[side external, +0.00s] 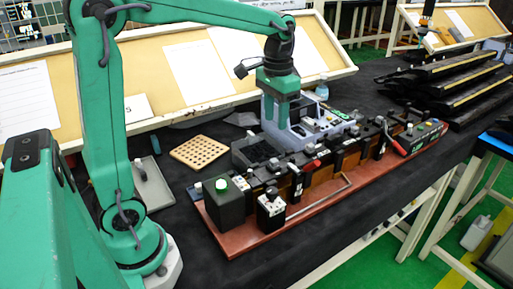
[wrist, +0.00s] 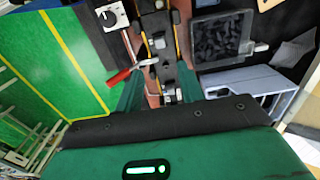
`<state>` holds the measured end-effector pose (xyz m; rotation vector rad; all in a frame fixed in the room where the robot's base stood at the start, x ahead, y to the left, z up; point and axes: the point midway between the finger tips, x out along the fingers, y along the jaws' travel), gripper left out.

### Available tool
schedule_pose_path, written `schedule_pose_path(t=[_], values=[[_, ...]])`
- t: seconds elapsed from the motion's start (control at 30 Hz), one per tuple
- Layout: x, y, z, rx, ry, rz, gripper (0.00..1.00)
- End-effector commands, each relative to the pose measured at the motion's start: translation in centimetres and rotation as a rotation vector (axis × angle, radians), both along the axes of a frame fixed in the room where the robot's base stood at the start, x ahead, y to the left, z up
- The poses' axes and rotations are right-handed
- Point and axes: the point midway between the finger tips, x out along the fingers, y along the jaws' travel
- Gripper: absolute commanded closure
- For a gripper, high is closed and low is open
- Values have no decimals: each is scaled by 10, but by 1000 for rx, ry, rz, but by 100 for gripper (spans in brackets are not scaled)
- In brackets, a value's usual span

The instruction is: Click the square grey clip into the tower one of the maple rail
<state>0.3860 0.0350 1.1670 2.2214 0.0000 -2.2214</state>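My gripper (side external: 281,122) points down over the back of the fixture row in the side view, beside a pale grey-blue unit. In the wrist view, its two green fingers stand apart (wrist: 160,90), with part of the fixture row showing between them. A small light grey piece (wrist: 169,93) shows near the right finger; I cannot tell whether it is the square grey clip or whether a finger touches it. A long row of black fixtures with brown-orange blocks (side external: 318,184) stands on a reddish board (side external: 290,222). I cannot clearly tell the maple rail or tower one within it.
A dark bin of small black pieces (wrist: 222,40) and a grey-blue unit (wrist: 250,82) lie beside the row. A red-handled lever (wrist: 119,77) sticks out on the other side. A perforated wooden board (side external: 199,152) lies left. A black box with a green button (side external: 223,200) stands at the near end.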

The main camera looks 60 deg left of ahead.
Motion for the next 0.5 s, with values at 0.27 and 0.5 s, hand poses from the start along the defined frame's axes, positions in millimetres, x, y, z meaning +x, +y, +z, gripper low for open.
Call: schedule_pose_path(t=[0.27, 0.5], values=[[-1, 0, 0, 0, -3, 0, 61], [-16, -5, 7, 4, -46, 0, 61]])
